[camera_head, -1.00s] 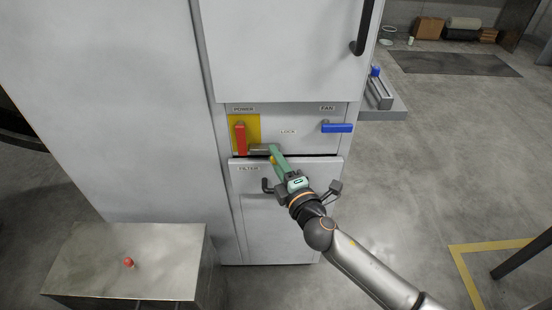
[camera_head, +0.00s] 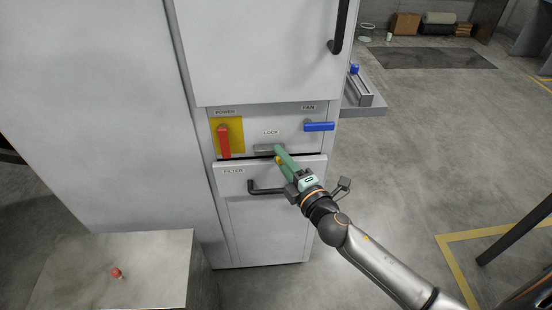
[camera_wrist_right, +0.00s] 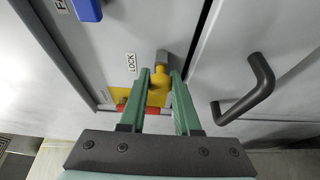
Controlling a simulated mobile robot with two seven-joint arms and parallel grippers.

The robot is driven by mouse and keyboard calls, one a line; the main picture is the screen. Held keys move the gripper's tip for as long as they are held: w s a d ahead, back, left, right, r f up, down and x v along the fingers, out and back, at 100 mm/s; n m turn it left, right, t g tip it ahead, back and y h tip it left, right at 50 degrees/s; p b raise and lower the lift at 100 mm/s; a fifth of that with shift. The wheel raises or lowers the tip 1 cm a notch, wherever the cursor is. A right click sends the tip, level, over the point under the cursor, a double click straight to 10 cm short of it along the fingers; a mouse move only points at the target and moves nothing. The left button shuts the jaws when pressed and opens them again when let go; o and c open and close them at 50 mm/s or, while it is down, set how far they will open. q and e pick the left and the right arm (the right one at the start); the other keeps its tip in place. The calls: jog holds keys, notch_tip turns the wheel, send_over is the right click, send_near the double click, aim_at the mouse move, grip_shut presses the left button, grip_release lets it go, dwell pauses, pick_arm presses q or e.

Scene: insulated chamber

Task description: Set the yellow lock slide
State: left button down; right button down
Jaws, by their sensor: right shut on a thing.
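The yellow lock slide (camera_wrist_right: 158,86) shows in the right wrist view between the two green fingers of my right gripper (camera_wrist_right: 158,92), with a grey end piece beyond it. In the head view only a small yellow bit of the slide (camera_head: 279,160) shows beside the fingers, with a grey bar (camera_head: 266,149) just left of the fingertips. My right gripper (camera_head: 279,152) is shut on the slide, below and slightly right of the LOCK label (camera_head: 271,132). The fingers hide most of the slide in the head view. My left gripper is not in view.
A red power handle (camera_head: 224,142) on a yellow plate is left of the slide. A blue fan handle (camera_head: 319,126) is to the right. The filter door (camera_head: 265,225) with its black handle (camera_head: 262,190) is below. A metal box (camera_head: 150,270) with a red button stands lower left.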

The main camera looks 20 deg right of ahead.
jog(key=c, duration=0.6)
grip_release()
jog(key=shift+d, duration=0.2)
jog(key=s, duration=0.4)
jog(key=s+d+b, duration=0.1)
jog(key=s, duration=0.7)
jog(key=shift+s+d+b, duration=0.2)
jog(key=shift+s+b, duration=0.05)
jog(key=shift+b, duration=0.1)
